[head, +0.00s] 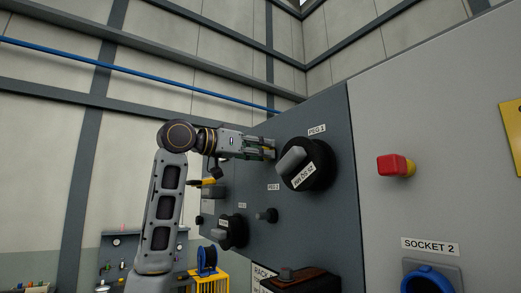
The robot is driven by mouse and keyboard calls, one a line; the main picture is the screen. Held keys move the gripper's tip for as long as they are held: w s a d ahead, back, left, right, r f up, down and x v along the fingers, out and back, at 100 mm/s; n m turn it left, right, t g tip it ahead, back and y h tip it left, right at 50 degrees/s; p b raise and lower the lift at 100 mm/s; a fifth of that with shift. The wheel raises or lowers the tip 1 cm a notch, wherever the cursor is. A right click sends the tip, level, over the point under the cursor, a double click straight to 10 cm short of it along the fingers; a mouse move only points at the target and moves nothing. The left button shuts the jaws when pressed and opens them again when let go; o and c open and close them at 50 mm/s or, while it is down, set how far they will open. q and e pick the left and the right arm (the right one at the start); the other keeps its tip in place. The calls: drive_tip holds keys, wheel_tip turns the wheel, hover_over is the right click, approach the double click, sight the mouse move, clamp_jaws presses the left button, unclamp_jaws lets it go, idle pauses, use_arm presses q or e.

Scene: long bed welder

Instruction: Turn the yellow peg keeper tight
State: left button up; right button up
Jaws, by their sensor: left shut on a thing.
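My left gripper (269,149) is at the left side of the large black round fitting (318,177) under the PEG 1 label. Its fingers are shut on a small yellowish piece, which I take to be the yellow peg keeper (268,153); the fingers hide most of it. The fitting has a grey bar across its face and a "25 SQ MM" label. I cannot tell how far the keeper is turned. A yellow lever-like piece (207,182) shows lower left, beside my arm. My right gripper is not in view.
The dark panel (325,232) also bears a small black knob (266,215) and a lower black fitting (230,231). A blue reel (206,260) stands behind at lower left.

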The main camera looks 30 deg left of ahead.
use_arm(q)
drive_tip(key=m, duration=1)
drive_tip(key=shift+s+d+m, duration=0.1)
drive_tip(key=shift+d+m, duration=0.05)
drive_tip(key=shift+m, duration=0.25)
idle(0.4)
drive_tip(key=o, duration=1)
drive_tip(key=shift+o, duration=0.2)
drive_tip(key=v, duration=1.2)
drive_tip(key=shift+f, duration=0.1)
